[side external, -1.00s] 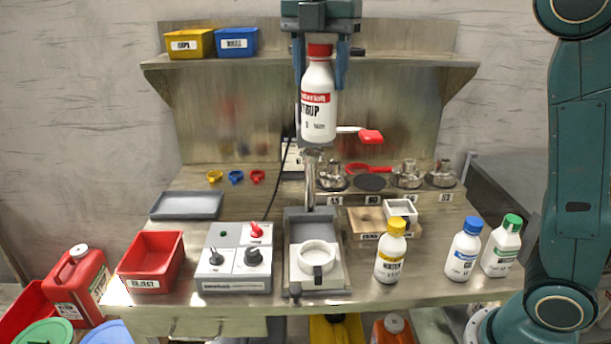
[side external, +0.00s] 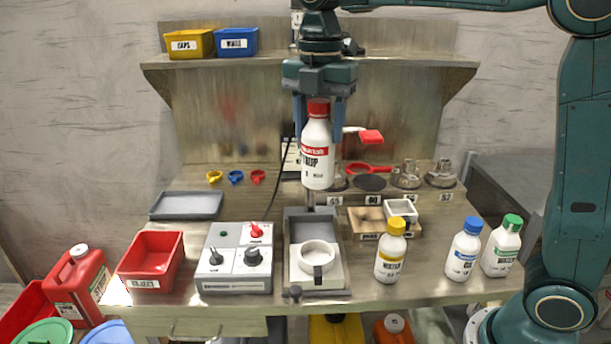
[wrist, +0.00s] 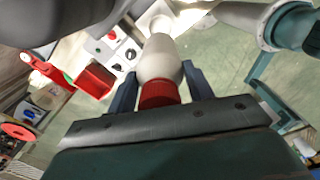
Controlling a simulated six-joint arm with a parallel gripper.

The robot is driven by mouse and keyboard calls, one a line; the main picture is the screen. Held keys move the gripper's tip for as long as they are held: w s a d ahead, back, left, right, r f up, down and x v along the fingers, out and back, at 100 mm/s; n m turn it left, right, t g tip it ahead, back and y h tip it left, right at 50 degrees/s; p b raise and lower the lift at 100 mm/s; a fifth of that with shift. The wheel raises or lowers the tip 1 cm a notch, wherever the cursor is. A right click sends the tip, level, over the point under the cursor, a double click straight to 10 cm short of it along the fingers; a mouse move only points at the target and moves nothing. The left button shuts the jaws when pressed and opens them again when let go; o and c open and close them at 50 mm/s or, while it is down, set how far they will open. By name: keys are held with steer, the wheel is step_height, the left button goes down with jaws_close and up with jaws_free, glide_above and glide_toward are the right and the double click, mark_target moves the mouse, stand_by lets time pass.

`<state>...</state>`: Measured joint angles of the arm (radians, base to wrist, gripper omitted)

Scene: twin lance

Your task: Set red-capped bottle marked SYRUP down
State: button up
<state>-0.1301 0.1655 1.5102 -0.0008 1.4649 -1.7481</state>
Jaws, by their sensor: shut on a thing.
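The red-capped SYRUP bottle (side external: 317,153) is white with a red band and hangs upright in the side view. My gripper (side external: 319,108) is shut on it near the cap, one finger on each side. The bottle is in the air above the back of the grey tray with the white ring, apart from the bench top. In the wrist view the bottle (wrist: 160,62) points away from my gripper (wrist: 160,88), its red cap between the two fingers. The bottle's base is hard to make out in the wrist view.
A yellow-capped bottle (side external: 391,252), a blue-capped bottle (side external: 464,250) and a green-capped bottle (side external: 502,246) stand at the right. A control box (side external: 234,262) and a red bin (side external: 151,262) stand left of the grey tray (side external: 308,222). A red-handled tap (side external: 370,137) is close behind the bottle.

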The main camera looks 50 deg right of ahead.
mark_target(318, 161)
step_height(318, 161, down, 15)
stand_by(0.4)
steer(key=shift+f, duration=2.05)
steer(key=shift+f, duration=0.15)
steer(key=o, duration=1.5)
steer(key=shift+o, duration=0.2)
step_height(318, 161, up, 12)
steer(key=shift+r, duration=0.15)
